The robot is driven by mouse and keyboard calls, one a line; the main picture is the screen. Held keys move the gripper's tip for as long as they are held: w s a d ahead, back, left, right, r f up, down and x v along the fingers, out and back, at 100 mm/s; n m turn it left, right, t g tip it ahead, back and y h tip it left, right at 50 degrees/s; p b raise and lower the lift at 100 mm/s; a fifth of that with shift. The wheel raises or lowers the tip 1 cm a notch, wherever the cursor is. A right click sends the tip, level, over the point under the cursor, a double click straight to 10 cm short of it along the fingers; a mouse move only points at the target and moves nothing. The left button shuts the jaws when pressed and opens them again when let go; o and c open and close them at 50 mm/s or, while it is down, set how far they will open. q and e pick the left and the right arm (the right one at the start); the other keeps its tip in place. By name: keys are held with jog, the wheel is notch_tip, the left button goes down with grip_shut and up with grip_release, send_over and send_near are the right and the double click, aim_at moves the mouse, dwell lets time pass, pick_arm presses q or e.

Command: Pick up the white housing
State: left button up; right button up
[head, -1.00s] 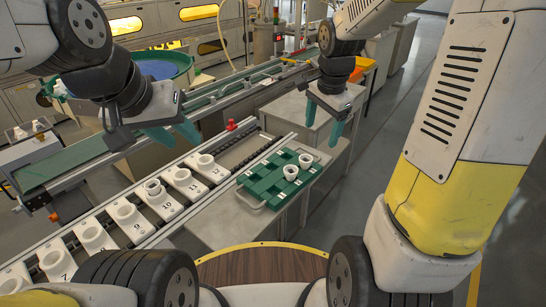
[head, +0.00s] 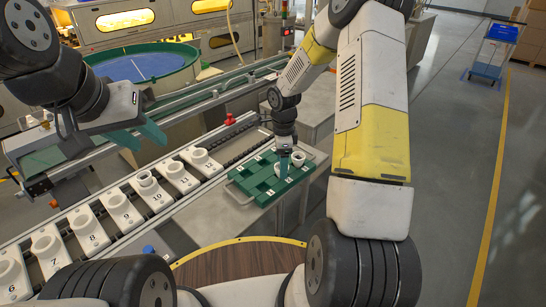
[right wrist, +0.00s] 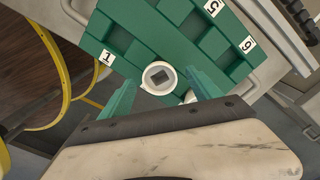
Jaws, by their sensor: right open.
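Two white housings sit in the green tray (head: 245,183), the farther one (head: 297,158) clearer than the nearer one, which my right gripper (head: 285,165) partly covers. In the right wrist view, a round white housing (right wrist: 148,72) with a dark square centre lies between the two spread green fingers of my right gripper (right wrist: 163,84). I cannot tell whether the fingers touch it. A second white housing (right wrist: 190,97) is mostly hidden behind the right finger. My left gripper (head: 138,136) is open and empty, above the conveyor side, well away from the tray.
A red knob (head: 229,119) stands at the rail's far end. A blue-topped round bowl (head: 140,68) is behind. Open floor lies at right.

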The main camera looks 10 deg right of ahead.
notch_tip(320, 180, down, 2)
jog(key=shift+f, duration=0.1)
jog(key=c, duration=1.4)
